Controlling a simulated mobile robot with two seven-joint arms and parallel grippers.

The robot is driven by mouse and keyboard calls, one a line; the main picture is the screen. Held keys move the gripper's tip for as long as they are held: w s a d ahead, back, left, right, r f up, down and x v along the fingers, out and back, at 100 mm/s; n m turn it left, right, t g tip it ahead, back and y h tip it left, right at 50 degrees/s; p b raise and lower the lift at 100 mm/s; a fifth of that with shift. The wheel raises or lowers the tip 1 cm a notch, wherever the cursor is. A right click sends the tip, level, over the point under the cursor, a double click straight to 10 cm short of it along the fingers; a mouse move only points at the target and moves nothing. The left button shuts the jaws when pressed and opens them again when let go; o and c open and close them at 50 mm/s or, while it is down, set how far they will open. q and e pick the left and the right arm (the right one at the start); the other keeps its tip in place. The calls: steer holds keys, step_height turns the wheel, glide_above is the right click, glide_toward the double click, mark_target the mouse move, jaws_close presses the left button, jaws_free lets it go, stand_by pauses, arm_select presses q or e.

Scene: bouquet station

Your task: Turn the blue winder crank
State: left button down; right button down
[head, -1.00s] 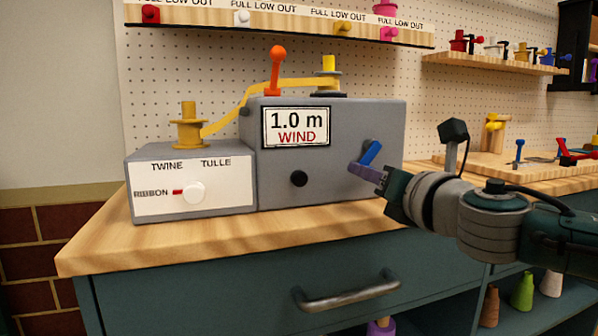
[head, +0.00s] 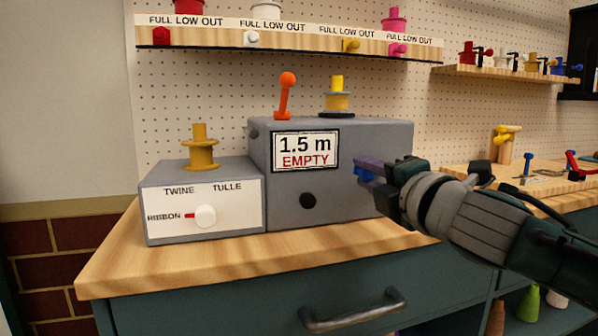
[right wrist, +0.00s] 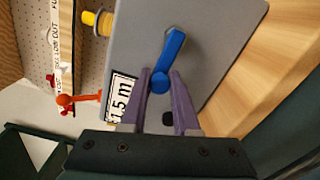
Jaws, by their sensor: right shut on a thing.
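The grey winder box (head: 350,200) stands on the wooden bench and its sign (head: 305,151) reads 1.5 m EMPTY. My right gripper (head: 364,172) is at the box's front, right of the sign. It is shut on the handle of the blue crank (head: 361,174), which is mostly hidden by the fingers in the head view. In the right wrist view the blue crank (right wrist: 172,55) runs from the box face to its knob between the purple fingers (right wrist: 161,84). My left gripper is not in view.
An orange lever (head: 286,95) and a yellow spool (head: 337,95) are on top of the box. A selector box (head: 205,215) with its pointer toward RIBBON and a yellow spool (head: 200,150) adjoins it at left. A labelled shelf (head: 290,35) hangs above.

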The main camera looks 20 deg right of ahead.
steer(key=r+m+p, duration=0.1)
steer(key=m, duration=0.1)
steer(key=shift+r+m, duration=0.3)
steer(key=shift+r, duration=0.05)
steer(key=shift+d+r+m+p, duration=0.2)
steer(key=shift+m+p, duration=0.15)
steer(key=shift+m, duration=0.3)
steer(key=shift+d+r+m+p, duration=0.15)
steer(key=shift+m+p, duration=0.2)
steer(key=shift+m, duration=0.3)
steer(key=c, duration=0.7)
jaws_free()
steer(key=shift+f, duration=0.1)
steer(key=shift+s, duration=0.1)
